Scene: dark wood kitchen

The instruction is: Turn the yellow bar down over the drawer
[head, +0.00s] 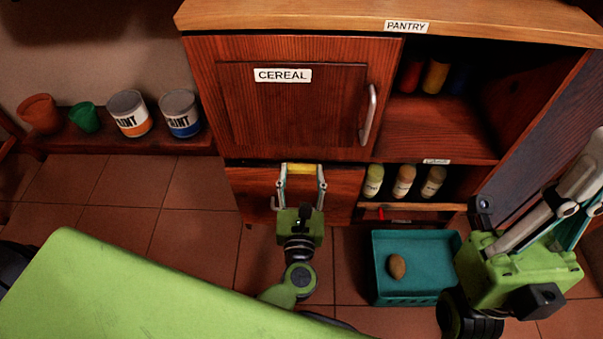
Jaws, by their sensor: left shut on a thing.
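The yellow bar (302,169) lies level across the top of the wooden drawer front (248,184), under the cereal door. My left gripper (302,172) is shut on the bar, with a finger at each end of it. The gripper body hides the middle of the drawer front. A bit of metal handle (273,203) shows left of the gripper. My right gripper (588,165) is at the right edge, its fingers pointing up and partly out of view; I cannot tell whether it is open.
The cereal door (290,105) is closed above. Several bottles (403,181) stand on the lower right shelf. A teal crate (376,272) with a brown oval item (397,266) sits on the floor. Paint cans (180,113) and pots stand at left. A green surface (120,290) fills the lower left.

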